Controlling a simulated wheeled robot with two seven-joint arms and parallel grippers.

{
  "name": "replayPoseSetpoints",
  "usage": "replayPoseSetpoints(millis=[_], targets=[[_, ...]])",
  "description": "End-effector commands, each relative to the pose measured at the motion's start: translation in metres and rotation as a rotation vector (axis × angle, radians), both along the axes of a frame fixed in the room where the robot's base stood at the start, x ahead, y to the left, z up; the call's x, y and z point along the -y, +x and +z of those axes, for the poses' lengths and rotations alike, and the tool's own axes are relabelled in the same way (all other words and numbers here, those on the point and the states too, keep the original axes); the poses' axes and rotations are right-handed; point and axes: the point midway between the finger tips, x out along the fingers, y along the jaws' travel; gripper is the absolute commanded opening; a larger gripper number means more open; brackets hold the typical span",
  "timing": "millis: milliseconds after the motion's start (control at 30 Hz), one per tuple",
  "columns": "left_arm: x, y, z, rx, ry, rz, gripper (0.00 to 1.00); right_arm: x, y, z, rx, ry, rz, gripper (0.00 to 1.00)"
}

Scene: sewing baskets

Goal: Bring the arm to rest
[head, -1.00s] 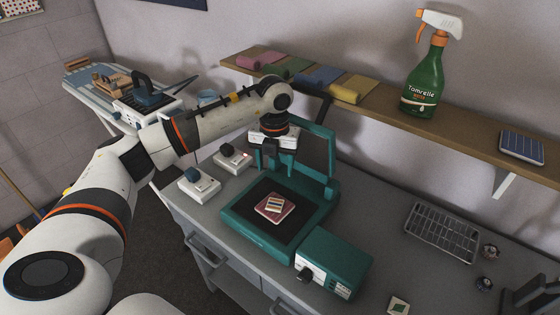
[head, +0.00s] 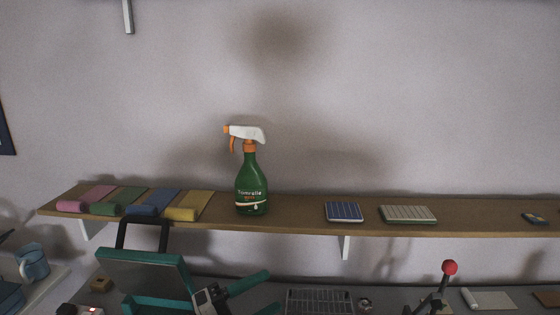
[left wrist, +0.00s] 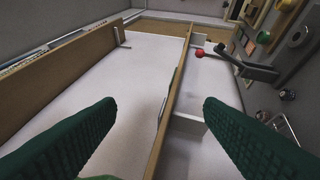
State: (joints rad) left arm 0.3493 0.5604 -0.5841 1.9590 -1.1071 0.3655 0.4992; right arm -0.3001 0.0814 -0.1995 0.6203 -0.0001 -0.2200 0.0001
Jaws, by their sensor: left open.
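My left gripper (head: 266,292) shows at the bottom edge of the head view, beside the teal press, with its green fingers pointing right. Its wrist is only partly in the frame and the rest of the arm is out of view. In the left wrist view the two dark green fingers (left wrist: 158,135) stand wide apart with nothing between them. The teal press (head: 143,256) has its lid raised, with a black handle on top. Its bed is hidden below the frame. My right gripper is not in view.
The wooden shelf (head: 295,207) holds rolled cloths, a green spray bottle (head: 251,185) and flat packs (head: 344,212). A red-knobbed lever (head: 450,268) rises from the bench at right. A wire rack (head: 320,302) lies right of the gripper. A blue mug (head: 34,263) stands at far left.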

Motion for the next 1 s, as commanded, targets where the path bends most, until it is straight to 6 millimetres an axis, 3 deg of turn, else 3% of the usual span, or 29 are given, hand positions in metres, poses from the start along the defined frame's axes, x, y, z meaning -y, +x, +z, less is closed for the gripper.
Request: replayPoseSetpoints(millis=[67, 167, 267, 367, 500, 600, 800, 1000], targets=[[-0.016, 0.004, 0.009, -0.083, -0.185, 0.144, 0.62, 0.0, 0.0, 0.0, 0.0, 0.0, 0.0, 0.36], [-0.05, 0.013, 0.006, -0.224, -0.378, 0.354, 0.62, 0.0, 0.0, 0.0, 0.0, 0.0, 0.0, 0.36], [-0.089, 0.014, -0.019, -0.406, -0.521, 0.574, 0.62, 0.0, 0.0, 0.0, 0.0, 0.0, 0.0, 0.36], [-0.125, 0.003, -0.061, -0.624, -0.612, 0.791, 0.62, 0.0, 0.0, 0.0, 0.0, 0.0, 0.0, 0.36], [-0.162, -0.041, -0.133, -0.978, -0.647, 1.065, 0.62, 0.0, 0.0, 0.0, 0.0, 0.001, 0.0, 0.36], [-0.174, -0.083, -0.176, -1.211, -0.619, 1.203, 0.62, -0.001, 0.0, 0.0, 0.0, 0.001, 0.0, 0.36], [-0.177, -0.159, -0.224, -1.559, -0.518, 1.348, 0.62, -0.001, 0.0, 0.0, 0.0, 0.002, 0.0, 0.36], [-0.172, -0.227, -0.245, -1.836, -0.393, 1.412, 0.62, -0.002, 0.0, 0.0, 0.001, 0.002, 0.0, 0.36]])
